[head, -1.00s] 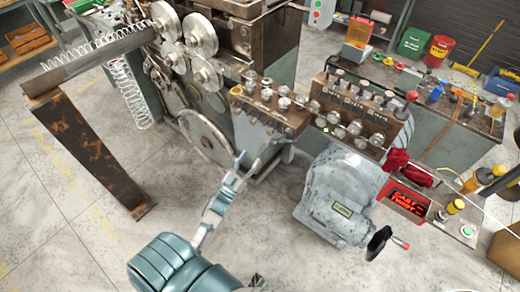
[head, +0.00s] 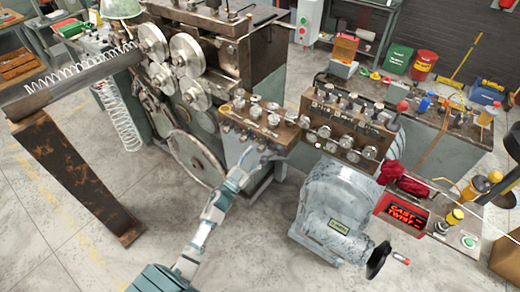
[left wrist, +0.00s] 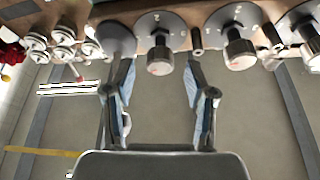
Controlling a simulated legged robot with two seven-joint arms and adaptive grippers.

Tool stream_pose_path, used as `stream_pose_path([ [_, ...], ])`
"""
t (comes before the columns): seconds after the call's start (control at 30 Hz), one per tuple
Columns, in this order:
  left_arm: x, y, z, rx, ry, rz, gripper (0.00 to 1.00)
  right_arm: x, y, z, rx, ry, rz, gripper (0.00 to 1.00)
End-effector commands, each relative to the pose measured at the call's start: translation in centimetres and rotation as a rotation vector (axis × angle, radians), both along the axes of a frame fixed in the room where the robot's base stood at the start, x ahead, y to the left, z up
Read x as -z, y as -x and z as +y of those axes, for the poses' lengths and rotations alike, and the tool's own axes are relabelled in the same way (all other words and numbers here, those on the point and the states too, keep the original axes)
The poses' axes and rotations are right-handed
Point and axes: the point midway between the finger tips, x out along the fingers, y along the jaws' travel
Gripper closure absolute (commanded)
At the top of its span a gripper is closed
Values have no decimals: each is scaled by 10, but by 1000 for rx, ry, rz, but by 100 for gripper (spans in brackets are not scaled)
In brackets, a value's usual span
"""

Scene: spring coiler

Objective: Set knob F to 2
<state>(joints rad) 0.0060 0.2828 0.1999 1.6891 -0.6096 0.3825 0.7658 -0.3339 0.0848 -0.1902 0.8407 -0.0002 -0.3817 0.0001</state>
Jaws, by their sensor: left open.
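Several round metal knobs (head: 255,112) sit on the small brown-topped control box (head: 232,140) beside the coiling machine. In the left wrist view, large silver knobs on numbered dials line the top, one of them (left wrist: 160,58) just beyond and between my fingertips. The letters are too small to read, so I cannot tell which knob is F. My left gripper (head: 252,160) is just below the front of the box. In the left wrist view, its two fingers (left wrist: 158,80) are apart with nothing between them. My right gripper is out of view.
A second panel of knobs and levers (head: 345,128) stands to the right, above a grey motor housing (head: 338,205) with a crank. Coiler rollers (head: 187,53) rise behind on the left. Open floor lies in front.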

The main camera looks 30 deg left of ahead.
Motion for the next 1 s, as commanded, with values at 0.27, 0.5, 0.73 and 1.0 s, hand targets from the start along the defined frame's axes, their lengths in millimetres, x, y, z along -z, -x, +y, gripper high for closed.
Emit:
stream_pose_path([
  [0.27, -11, -27, -4, 0, 0, 0, 44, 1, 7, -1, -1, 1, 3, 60],
  [0.5, -12, -29, -5, 0, 0, 0, 44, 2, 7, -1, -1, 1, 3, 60],
  [0.73, -12, -29, -5, 0, 0, 0, 87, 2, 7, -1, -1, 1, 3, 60],
  [1.0, -12, -29, -4, -1, -7, -1, 100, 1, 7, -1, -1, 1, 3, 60],
])
